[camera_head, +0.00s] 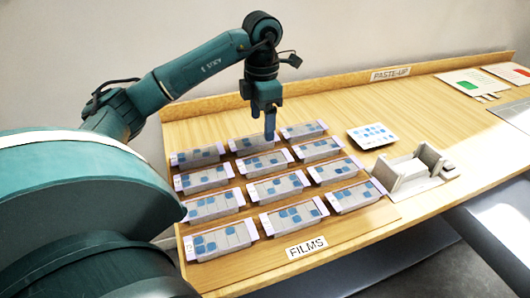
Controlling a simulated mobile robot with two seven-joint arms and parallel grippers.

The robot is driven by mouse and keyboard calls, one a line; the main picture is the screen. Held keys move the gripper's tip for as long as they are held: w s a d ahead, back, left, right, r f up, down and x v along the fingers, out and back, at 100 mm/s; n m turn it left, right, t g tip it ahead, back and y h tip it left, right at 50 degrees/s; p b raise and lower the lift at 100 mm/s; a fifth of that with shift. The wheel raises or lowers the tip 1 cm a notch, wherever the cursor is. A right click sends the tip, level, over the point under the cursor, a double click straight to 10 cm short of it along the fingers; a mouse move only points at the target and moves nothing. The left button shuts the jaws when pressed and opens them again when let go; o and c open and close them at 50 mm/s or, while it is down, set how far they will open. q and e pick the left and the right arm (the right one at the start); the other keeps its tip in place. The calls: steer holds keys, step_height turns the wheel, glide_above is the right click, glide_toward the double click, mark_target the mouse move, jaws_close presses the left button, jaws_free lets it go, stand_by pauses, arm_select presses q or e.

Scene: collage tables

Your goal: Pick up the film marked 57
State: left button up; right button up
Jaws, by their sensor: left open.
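Several films (244,187) lie in rows on the wooden table, each a grey strip with blue squares and pale lilac ends. The end marks are too small to read, so I cannot tell which film is 57. My left gripper (268,122) is open and points down over the back row. In the picture its tips overlap the area between the back middle film (252,144) and the back right film (303,131). I see no film between its fingers. My right gripper is not in view.
A "FILMS" label (306,248) lies at the front. A white card with blue squares (372,135) and a grey holder with upright walls (412,172) stand to the right. A "PASTE-UP" label (391,73) is on the back ledge. Coloured sheets (470,82) lie far right.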

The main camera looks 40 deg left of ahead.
arm_select(q)
glide_above(265, 160)
steer(key=f, duration=0.4)
steer(key=shift+a+f, duration=0.25)
steer(key=shift+a, duration=0.1)
steer(key=f, duration=0.5)
steer(key=shift+d+f, duration=0.1)
steer(key=shift+d, duration=0.25)
steer(key=c, duration=1)
